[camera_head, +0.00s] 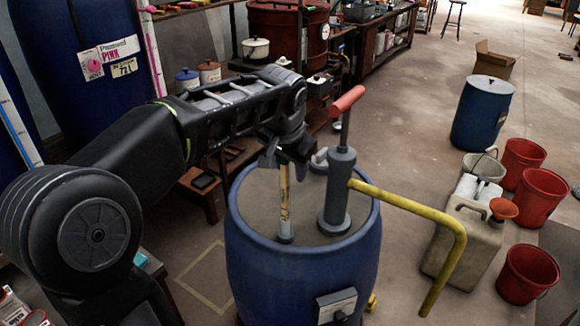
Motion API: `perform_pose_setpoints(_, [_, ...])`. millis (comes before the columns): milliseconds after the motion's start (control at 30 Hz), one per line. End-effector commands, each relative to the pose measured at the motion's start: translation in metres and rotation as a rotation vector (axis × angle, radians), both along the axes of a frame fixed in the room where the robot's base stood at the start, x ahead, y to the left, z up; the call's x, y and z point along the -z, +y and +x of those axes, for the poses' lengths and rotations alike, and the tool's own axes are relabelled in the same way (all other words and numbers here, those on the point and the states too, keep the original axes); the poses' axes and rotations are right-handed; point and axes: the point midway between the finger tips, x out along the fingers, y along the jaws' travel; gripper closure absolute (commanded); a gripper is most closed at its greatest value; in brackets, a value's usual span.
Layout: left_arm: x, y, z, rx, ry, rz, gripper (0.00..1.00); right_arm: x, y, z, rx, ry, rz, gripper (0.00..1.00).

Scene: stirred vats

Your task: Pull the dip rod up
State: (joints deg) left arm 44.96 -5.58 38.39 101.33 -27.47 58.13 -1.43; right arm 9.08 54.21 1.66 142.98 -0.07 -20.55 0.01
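The dip rod (284,203) is a thin, pale wooden-looking stick with dark marks. It stands nearly upright in a grey collar on the lid of the blue drum (300,265). My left gripper (284,160) is at the rod's upper end, pointing down, and hides its top. The rod comes out below the gripper, but I cannot tell whether the fingers are closed on it. My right gripper is not in view.
A grey hand pump (337,190) with a red handle stands right beside the rod. Its yellow spout (425,212) reaches out to the right. A beige canister (462,242) and red buckets (527,274) stand on the floor at right. Open floor lies behind.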

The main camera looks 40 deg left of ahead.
Motion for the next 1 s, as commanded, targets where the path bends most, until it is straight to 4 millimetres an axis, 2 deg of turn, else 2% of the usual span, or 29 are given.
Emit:
perform_pose_setpoints(267, [0.0022, 0.0006, 0.0008, 0.0, 0.0, 0.0, 0.59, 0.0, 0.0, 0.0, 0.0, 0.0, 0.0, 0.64])
perform_pose_setpoints(767, [0.0021, -0.0022, 0.0008, 0.004, 0.001, -0.003, 0.99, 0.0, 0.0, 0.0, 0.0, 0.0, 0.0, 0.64])
perform_pose_setpoints(1000, [0.0022, -0.0042, 0.0009, 0.007, 0.001, -0.005, 1.0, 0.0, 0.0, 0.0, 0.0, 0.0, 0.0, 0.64])
